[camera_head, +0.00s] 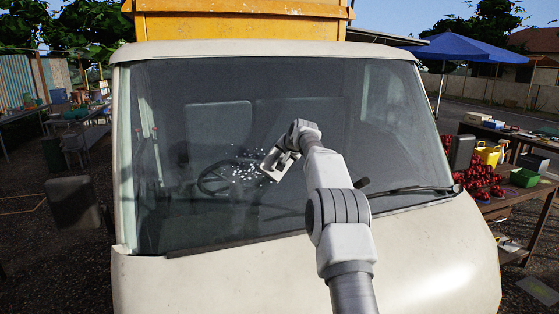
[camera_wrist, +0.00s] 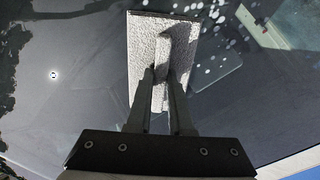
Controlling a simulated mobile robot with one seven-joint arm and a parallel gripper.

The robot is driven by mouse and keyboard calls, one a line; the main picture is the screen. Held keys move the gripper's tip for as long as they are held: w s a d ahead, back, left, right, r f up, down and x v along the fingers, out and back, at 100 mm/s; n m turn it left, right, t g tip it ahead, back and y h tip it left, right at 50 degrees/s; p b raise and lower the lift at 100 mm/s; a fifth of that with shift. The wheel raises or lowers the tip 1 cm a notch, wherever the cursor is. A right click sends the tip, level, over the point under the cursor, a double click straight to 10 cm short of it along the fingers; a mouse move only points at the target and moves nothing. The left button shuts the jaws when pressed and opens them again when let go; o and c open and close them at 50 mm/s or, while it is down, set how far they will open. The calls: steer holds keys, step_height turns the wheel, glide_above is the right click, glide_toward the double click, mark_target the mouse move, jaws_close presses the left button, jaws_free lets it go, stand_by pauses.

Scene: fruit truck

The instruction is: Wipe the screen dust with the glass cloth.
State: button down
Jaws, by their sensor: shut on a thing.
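The truck's windshield (camera_head: 300,110) is the dark screen in front of me. Pale dust specks (camera_head: 236,170) lie on its lower left-middle part. In the wrist view specks (camera_wrist: 215,20) show to the upper right of the cloth. My gripper (camera_head: 272,165) is at the glass, just right of the specks in the head view. In the wrist view my gripper (camera_wrist: 160,80) is shut on the raised ridge of the grey, textured glass cloth (camera_wrist: 142,40). The cloth lies close over the glass; I cannot tell whether it touches.
A wiper (camera_head: 410,190) lies along the lower right of the windshield. Side mirrors (camera_head: 73,201) stick out at both sides. A table at the right bears red fruit (camera_head: 480,180), a yellow basket (camera_head: 489,153) and a green crate (camera_head: 524,177). The cream hood (camera_head: 210,285) is clear.

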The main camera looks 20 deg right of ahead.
mark_target(269, 171)
steer(key=shift+s+a+f+b, duration=0.1)
steer(key=shift+s+f+b, duration=0.55)
steer(key=shift+b, duration=0.65)
steer(key=shift+s+f+b, duration=0.3)
steer(key=shift+f+b, duration=0.55)
steer(key=shift+b, duration=0.45)
steer(key=shift+a, duration=0.1)
steer(key=shift+a+r+b, duration=0.2)
steer(key=shift+a+b, duration=0.1)
steer(key=shift+a, duration=5.35)
steer(key=shift+a+p, duration=1.05)
steer(key=shift+a, duration=2.75)
steer(key=shift+d+f+p, duration=0.1)
steer(key=shift+d+p, duration=0.25)
steer(key=shift+d, duration=3.6)
steer(key=shift+d+p, duration=1.4)
steer(key=shift+d, duration=4.3)
